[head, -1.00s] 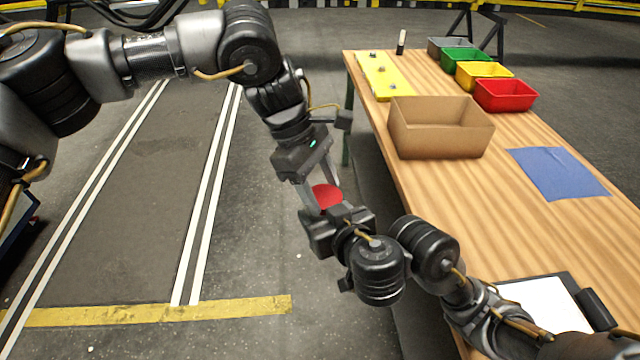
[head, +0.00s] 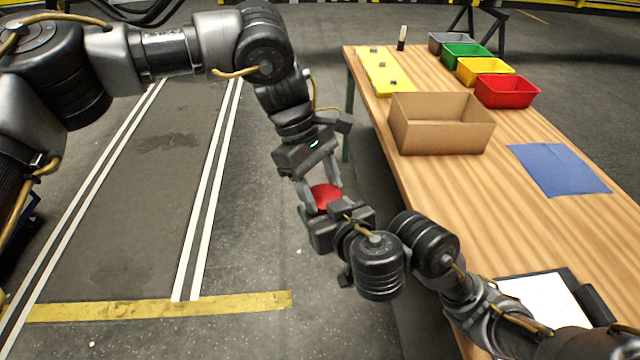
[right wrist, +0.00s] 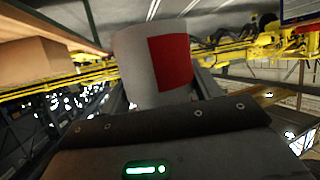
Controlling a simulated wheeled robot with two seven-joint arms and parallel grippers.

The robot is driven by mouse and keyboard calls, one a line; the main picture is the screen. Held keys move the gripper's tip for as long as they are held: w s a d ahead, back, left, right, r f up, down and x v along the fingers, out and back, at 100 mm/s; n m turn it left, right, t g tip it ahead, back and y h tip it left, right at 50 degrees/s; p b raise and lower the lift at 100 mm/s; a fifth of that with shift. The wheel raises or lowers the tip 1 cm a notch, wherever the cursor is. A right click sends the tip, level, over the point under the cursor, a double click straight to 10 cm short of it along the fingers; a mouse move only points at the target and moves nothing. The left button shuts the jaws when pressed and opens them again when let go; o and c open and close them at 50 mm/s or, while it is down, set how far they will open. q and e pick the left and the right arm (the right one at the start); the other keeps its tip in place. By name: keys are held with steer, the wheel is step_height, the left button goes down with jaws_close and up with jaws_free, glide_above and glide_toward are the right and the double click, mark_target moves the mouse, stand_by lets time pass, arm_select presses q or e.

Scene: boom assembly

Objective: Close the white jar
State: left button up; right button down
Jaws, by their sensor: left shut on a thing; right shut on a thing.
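A red lid (head: 326,196) shows as a round disc between the fingers of my left gripper (head: 322,192), above my right gripper in the head view. My left gripper comes down from above and is shut on the lid. My right gripper (right wrist: 163,92) is shut on the white jar (right wrist: 136,66), a pale cylinder with a red patch on its side. In the head view my gripper and the lid hide the jar. Whether the lid sits fully on the rim cannot be told.
A wooden table (head: 470,190) stands right of the grippers, with a cardboard box (head: 440,138), a yellow plate (head: 385,72), a red bin (head: 506,92), a blue mat (head: 558,170) and a clipboard (head: 545,305). The grippers are over open floor left of the table.

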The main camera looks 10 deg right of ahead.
arm_select(q)
steer(key=m, duration=0.1)
steer(key=m+y, duration=0.1)
steer(key=m, duration=0.2)
steer(key=shift+w+d+g+y, duration=0.15)
steer(key=shift+d+g+y, duration=0.15)
steer(key=shift+g, duration=0.1)
steer(key=m, duration=0.1)
steer(key=m+y, duration=0.1)
steer(key=m, duration=0.1)
steer(key=shift+d+f+m, duration=0.1)
steer(key=shift+d+m, duration=0.2)
steer(key=shift+d, duration=0.05)
steer(key=shift+m+y, duration=0.6)
steer(key=shift+m, duration=0.6)
steer(key=shift+a+m+g, duration=0.2)
steer(key=shift+m+g, duration=0.1)
steer(key=shift+m, duration=0.2)
steer(key=o, duration=0.9)
steer(key=shift+o, duration=0.2)
steer(key=shift+r, duration=2.4)
